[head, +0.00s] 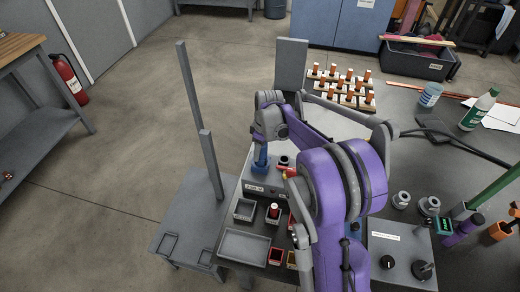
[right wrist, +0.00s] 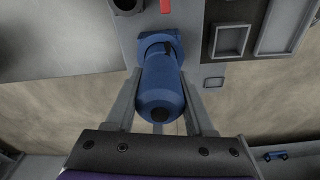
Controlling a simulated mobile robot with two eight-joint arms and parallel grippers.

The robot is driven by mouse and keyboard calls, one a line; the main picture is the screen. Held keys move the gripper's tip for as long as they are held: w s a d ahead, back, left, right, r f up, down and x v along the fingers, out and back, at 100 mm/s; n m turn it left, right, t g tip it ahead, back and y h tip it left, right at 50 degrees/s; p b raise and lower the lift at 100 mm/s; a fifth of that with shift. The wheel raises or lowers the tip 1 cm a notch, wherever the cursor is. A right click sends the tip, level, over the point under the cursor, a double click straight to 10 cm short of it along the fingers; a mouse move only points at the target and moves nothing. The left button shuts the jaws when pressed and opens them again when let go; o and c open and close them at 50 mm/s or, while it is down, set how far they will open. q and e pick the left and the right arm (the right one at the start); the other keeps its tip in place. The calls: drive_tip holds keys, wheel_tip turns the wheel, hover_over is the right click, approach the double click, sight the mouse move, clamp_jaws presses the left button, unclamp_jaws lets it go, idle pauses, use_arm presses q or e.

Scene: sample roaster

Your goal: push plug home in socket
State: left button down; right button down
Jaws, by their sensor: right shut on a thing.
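The blue plug (right wrist: 163,92) is a rounded cylinder held between the two fingers of my right gripper (right wrist: 160,112). Its far end meets the blue square-flanged socket (right wrist: 157,42) on a grey panel, and the two look roughly in line. I cannot tell how deep the plug sits. In the head view the blue plug (head: 261,162) stands under my right gripper (head: 262,148), above the grey labelled box (head: 256,188). The socket is hidden there. My left gripper is not in view.
Small trays (head: 245,210) and a larger empty tray (head: 245,246) lie in front of the box. A red handle (head: 289,173) is close to its right.

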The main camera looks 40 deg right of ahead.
drive_tip(key=shift+f+b, duration=0.8)
drive_tip(key=shift+f, duration=0.55)
drive_tip(key=shift+c, duration=0.9)
unclamp_jaws()
drive_tip(key=shift+r, duration=0.1)
drive_tip(key=r, duration=0.7)
drive_tip(key=s+r+p, duration=0.1)
drive_tip(key=r, duration=0.2)
drive_tip(key=shift+d+r, duration=0.3)
drive_tip(key=shift+r, duration=0.05)
drive_tip(key=s+a+r+m+t+p, duration=0.2)
drive_tip(key=s+a+r+m+p, duration=0.15)
drive_tip(key=s+a, duration=0.85)
drive_tip(key=s+a+f+m+t+p, duration=0.2)
drive_tip(key=s+a, duration=0.6)
drive_tip(key=shift+a+f+h, duration=0.3)
drive_tip(key=shift+a+f, duration=0.05)
drive_tip(key=shift+a, duration=0.05)
